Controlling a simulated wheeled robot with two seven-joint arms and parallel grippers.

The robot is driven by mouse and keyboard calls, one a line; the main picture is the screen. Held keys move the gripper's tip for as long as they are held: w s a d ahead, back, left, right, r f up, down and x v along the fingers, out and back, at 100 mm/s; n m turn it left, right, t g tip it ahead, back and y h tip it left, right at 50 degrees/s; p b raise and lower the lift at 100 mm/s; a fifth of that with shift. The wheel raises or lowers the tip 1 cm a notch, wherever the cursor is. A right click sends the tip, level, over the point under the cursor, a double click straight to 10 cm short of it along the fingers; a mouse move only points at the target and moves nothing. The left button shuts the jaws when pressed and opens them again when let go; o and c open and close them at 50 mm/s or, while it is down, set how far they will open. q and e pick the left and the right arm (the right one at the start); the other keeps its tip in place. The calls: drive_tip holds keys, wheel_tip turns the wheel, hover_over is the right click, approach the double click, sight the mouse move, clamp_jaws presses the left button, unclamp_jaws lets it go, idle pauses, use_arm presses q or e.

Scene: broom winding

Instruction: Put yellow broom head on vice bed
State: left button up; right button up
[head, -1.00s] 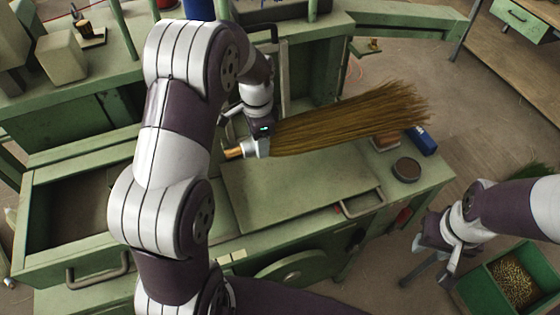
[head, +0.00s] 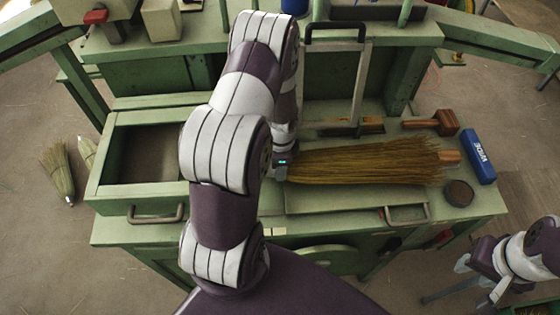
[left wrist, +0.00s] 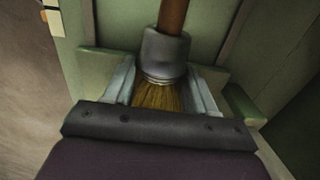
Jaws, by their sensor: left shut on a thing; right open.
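The yellow broom head (head: 365,161) is a wide fan of yellow-brown bristles, pointing right, level over the flat green bed (head: 335,204) of the bench. I cannot tell whether it touches the bed. My left gripper is mostly hidden behind my left arm in the head view. In the left wrist view my left gripper (left wrist: 161,90) is shut on the broom head just below its grey collar (left wrist: 166,53), with a brown handle stub (left wrist: 173,15) beyond. My right gripper (head: 477,272) is open and empty, at the lower right, away from the bench.
A metal frame with a black handle (head: 336,27) stands behind the bristles. A wooden mallet (head: 437,122), a blue block (head: 479,156) and a round dark tin (head: 459,192) lie at the bench's right. An open drawer (head: 150,145) is at left. Brooms (head: 58,168) lie on the floor.

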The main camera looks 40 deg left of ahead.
use_arm(q)
drive_tip(key=o, duration=1.3)
drive_tip(key=shift+s, duration=0.1)
drive_tip(key=shift+r, duration=0.1)
drive_tip(key=shift+r, duration=0.35)
wheel_tip(320, 180, up, 11)
drive_tip(key=b, duration=0.3)
drive_tip(key=s+d+r+n, duration=0.1)
drive_tip(key=s+d+n, duration=0.1)
drive_tip(key=d+n, duration=0.1)
drive_tip(key=s+d+r+n+t, duration=0.1)
drive_tip(key=s+d+r+n, duration=0.1)
drive_tip(key=d, duration=0.3)
drive_tip(key=s+d+r+n, duration=0.1)
drive_tip(key=s+d+n, duration=0.2)
drive_tip(key=d+n, duration=0.1)
drive_tip(key=shift+d+r+n+t, duration=0.15)
drive_tip(key=shift+d+n+t, duration=0.15)
drive_tip(key=shift+n, duration=0.1)
